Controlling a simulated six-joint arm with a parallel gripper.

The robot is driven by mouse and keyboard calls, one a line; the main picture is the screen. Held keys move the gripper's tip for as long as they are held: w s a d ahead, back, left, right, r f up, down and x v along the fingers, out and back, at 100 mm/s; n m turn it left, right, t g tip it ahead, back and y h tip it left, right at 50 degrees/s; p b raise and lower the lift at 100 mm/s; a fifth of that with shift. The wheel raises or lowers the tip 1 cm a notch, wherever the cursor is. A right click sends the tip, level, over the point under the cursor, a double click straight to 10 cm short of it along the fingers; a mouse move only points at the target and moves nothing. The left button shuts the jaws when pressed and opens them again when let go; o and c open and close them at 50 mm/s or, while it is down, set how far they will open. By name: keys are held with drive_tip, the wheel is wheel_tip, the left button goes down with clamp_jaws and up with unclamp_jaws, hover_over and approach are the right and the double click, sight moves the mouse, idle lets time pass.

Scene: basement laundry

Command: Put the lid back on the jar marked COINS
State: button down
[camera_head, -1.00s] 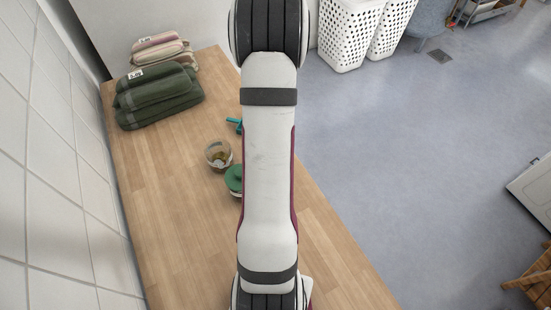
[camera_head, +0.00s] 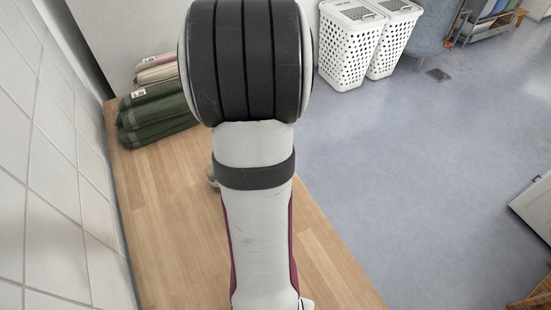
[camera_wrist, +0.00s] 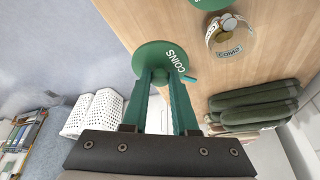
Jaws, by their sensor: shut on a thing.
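In the wrist view my gripper (camera_wrist: 160,76) is shut on a round green lid (camera_wrist: 152,58) with COINS in white letters on its top. The lid is held above the wooden worktop. The clear jar marked COINS (camera_wrist: 224,50) stands on the worktop at the upper right, open, with something inside. The lid is apart from it, to its left in that view. In the head view only a sliver of a jar (camera_head: 211,176) shows beside my arm. My gripper and the lid are hidden there.
Another green lid (camera_wrist: 209,4) is cut off at the wrist view's top edge. A teal object (camera_wrist: 190,79) shows partly behind the held lid. Folded green textiles (camera_head: 155,117) lie at the worktop's far end. White baskets (camera_head: 347,45) stand on the floor.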

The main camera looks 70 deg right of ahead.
drive_tip(key=w+a+r+n+t, duration=0.25)
drive_tip(key=w+a+n, duration=0.2)
drive_tip(key=w, duration=0.55)
drive_tip(key=shift+n+g+y, duration=0.25)
drive_tip(key=shift+g+y, duration=0.1)
drive_tip(key=shift+y, duration=0.05)
drive_tip(key=shift+w+d+f, duration=0.1)
drive_tip(key=shift+f, duration=1.3)
drive_tip(key=shift+w+d+f, duration=0.1)
drive_tip(key=shift+f, duration=1.3)
drive_tip(key=shift+f, duration=0.15)
drive_tip(key=c, duration=0.6)
unclamp_jaws()
drive_tip(key=shift+o, duration=0.2)
drive_tip(key=o, duration=0.4)
drive_tip(key=shift+o, duration=0.2)
